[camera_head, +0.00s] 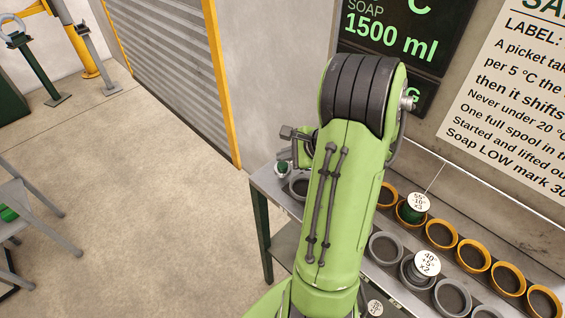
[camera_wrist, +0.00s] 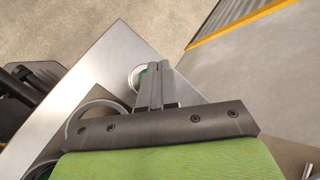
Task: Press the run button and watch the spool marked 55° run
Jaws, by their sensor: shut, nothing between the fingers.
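In the wrist view the pale ring (camera_wrist: 134,78) with a bit of green shows just left of the fingertips. My gripper (camera_wrist: 157,67) is shut and empty, with its fingers over part of the button; I cannot tell whether they touch it. The spool marked 55° (camera_head: 409,214) is dark green, sits in a yellow ring of the back row, and carries a round white tag (camera_head: 418,202) with a thin line rising from it.
A second white tag reading 40° (camera_head: 427,262) tops a spool in the grey front row. Several empty yellow rings (camera_head: 441,234) and grey rings (camera_head: 386,248) line the bench. A dark display and a paper notice (camera_head: 520,100) are on the wall.

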